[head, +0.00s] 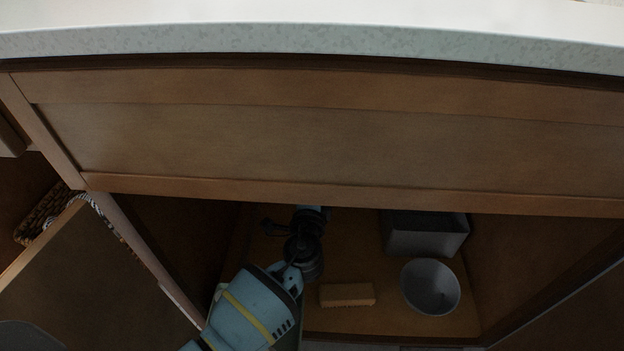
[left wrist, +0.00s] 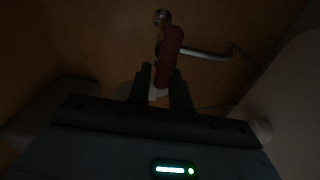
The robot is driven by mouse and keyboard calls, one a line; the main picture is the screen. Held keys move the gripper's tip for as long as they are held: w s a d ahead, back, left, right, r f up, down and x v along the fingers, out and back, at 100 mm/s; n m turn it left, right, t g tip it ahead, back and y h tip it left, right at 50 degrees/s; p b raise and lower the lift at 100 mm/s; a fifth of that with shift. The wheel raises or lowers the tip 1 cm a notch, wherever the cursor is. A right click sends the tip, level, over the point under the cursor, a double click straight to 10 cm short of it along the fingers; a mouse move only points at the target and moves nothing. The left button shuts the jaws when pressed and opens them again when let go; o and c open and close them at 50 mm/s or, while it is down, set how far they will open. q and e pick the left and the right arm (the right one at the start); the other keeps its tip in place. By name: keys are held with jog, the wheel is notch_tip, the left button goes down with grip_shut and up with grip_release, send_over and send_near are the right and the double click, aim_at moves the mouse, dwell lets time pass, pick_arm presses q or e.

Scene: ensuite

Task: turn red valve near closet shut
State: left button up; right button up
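The red valve handle (left wrist: 171,52) shows in the left wrist view as a long lever, with a round metal fitting (left wrist: 162,17) above it and a silver pipe (left wrist: 205,55) running right. My left gripper (left wrist: 161,72) is open, its two dark fingers on either side of the handle's lower end. A gap shows between the fingers; whether either touches the handle is too dark to tell. In the head view my left arm reaches into the open cabinet under the counter, and the valve is hidden there. My right gripper is not in view.
Inside the cabinet stand a grey box (head: 425,234), a grey-white bowl (head: 430,287) and a tan block (head: 347,295), all right of my arm. The countertop (head: 310,42) and wooden front panel (head: 330,145) overhang the opening. An open door (head: 95,285) stands at left.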

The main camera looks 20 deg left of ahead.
pick_arm(q)
jog(key=shift+o, duration=1.4)
jog(key=p+v, duration=0.2)
jog(key=v, duration=0.5)
jog(key=shift+s, duration=0.4)
jog(key=shift+d, duration=0.15)
